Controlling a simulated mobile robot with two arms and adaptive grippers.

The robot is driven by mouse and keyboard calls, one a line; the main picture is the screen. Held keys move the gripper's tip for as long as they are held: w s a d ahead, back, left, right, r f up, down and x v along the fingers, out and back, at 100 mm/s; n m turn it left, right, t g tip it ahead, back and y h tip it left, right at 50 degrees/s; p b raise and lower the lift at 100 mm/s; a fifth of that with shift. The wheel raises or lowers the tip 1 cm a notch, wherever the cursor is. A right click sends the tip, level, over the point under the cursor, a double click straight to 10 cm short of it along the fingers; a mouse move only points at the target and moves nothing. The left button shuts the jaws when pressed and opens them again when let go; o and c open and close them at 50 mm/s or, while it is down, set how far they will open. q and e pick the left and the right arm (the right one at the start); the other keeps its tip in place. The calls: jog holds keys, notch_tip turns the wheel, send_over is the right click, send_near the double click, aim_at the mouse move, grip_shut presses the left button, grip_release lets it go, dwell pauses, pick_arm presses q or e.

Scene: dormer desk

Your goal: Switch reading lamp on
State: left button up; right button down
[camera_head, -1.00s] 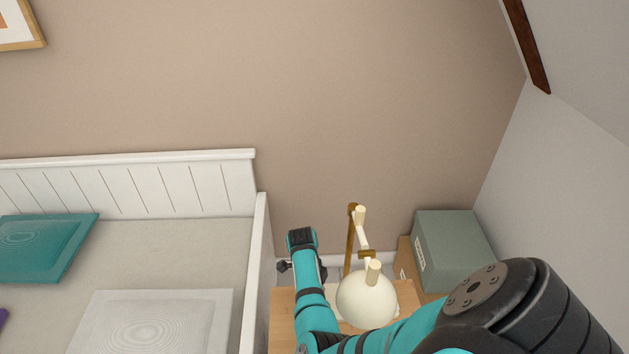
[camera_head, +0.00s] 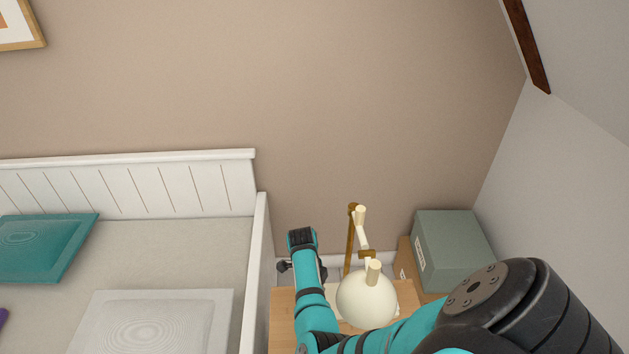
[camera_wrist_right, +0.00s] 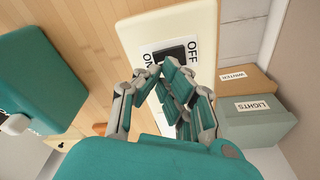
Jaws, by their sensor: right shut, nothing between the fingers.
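The reading lamp (camera_head: 366,300) stands on a wooden surface, with a cream round shade and a cream and brass arm. Its cream base (camera_wrist_right: 190,25) shows in the right wrist view, with a black rocker switch (camera_wrist_right: 172,56) between the labels ON, at the left, and OFF, at the right. My right gripper (camera_wrist_right: 168,72) is shut and empty, its fingertips at the switch and partly covering it. I cannot tell whether they touch it. In the head view my right arm reaches in from the lower right, and its gripper is not clearly visible. My left gripper is not in view.
A bed with a white frame (camera_head: 258,250) and a teal pillow (camera_head: 40,248) is at the left. Boxes labelled LIGHTS (camera_wrist_right: 255,122) and WINTER (camera_wrist_right: 245,82) stand beside the wooden desk (camera_wrist_right: 85,25). A sloped ceiling with a dark beam (camera_head: 527,45) is at the upper right.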

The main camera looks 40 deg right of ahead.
jog(key=shift+f+b, duration=0.9)
jog(key=shift+f, duration=0.25)
dwell(0.5)
jog(key=shift+r+p, duration=0.9)
jog(key=shift+p, duration=0.15)
notch_tip(320, 180, up, 5)
jog(key=p, duration=0.5)
jog(key=shift+r, duration=0.15)
jog(key=shift+a, duration=0.1)
